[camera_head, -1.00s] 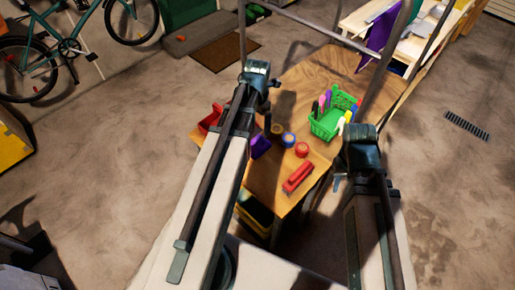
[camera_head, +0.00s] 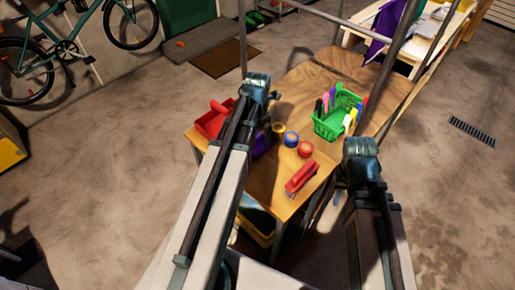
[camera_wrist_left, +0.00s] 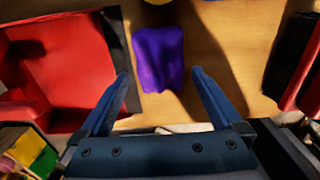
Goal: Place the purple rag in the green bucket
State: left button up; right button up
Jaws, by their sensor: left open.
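The purple rag (camera_wrist_left: 160,58) lies on the wooden table in the left wrist view, ahead of and between my open left fingers (camera_wrist_left: 160,76). The fingers are apart and empty. In the head view the rag (camera_head: 262,145) is mostly hidden behind my left arm, whose gripper (camera_head: 258,90) is over the table's left part. A green basket-like container (camera_head: 332,127) stands on the table to the right, with several coloured items in it. My right gripper (camera_head: 350,180) hangs near the table's right edge; its jaws are too unclear to judge.
A red bin (camera_head: 212,124) stands left of the rag. Thin metal poles rise past the table. Another purple cloth (camera_head: 392,25) hangs at a farther bench.

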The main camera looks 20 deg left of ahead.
aim_at(258, 143)
pick_arm(q)
notch_tip(258, 143, down, 3)
jog(key=shift+r+b, duration=0.15)
jog(key=shift+b, duration=0.7)
pick_arm(e)
notch_tip(258, 143, down, 3)
jog(key=shift+r, duration=0.15)
pick_arm(q)
jog(key=shift+r, duration=0.1)
jog(key=c, duration=1.3)
pick_arm(e)
jog(key=shift+r, duration=0.15)
